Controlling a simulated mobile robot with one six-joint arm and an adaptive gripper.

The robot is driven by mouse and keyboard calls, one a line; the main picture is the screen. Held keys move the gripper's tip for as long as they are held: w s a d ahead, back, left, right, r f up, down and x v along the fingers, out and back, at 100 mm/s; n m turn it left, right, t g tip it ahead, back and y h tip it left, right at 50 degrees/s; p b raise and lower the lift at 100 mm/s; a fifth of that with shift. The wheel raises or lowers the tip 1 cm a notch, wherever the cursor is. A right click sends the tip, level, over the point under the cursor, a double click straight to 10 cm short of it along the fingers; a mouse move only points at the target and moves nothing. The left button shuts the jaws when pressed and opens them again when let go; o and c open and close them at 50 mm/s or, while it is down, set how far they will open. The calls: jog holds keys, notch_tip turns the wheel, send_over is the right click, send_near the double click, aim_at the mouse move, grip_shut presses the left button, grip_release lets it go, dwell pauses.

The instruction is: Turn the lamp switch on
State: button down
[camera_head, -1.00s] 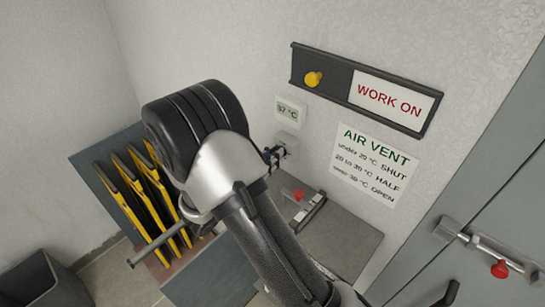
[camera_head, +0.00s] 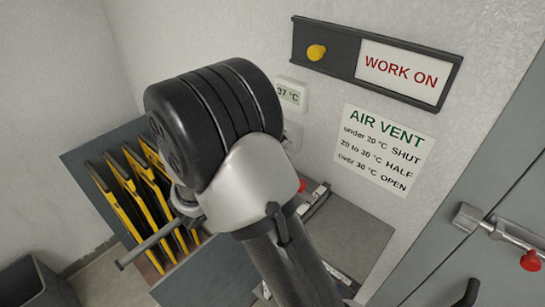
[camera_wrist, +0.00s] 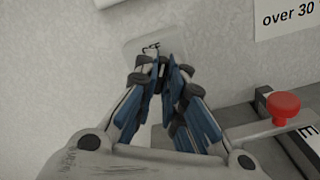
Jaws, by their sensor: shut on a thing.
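The lamp switch is a pale plate (camera_wrist: 176,34) on the wall in the wrist view, with a small dark lever at its lower middle. My gripper (camera_wrist: 163,72) is in front of the plate, its blue-padded fingers closed together on the small lever. The fingertips cover most of the lever, so its position is hard to read. In the head view my wrist hides the gripper and most of the switch; only an edge of the pale plate (camera_head: 293,134) shows.
A sliding sign (camera_head: 375,65) reads WORK ON, with a yellow knob. Below are a thermometer (camera_head: 291,94) showing 37 °C and an AIR VENT notice (camera_head: 383,150). A red knob (camera_wrist: 283,106) sits right of my fingers. Yellow-edged plates (camera_head: 140,200) stand in a rack at left.

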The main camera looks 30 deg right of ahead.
jog(key=m+b, duration=0.3)
jog(key=b, duration=0.3)
jog(key=m+b, duration=0.4)
jog(key=b, duration=0.2)
jog(key=m+b, duration=0.4)
jog(key=b, duration=0.2)
jog(key=shift+s+f, duration=0.1)
jog(key=shift+f, duration=0.15)
jog(key=shift+r+m, duration=0.1)
jog(key=shift+m, duration=0.3)
jog(key=c, duration=1.7)
grip_release()
jog(key=v, duration=1.2)
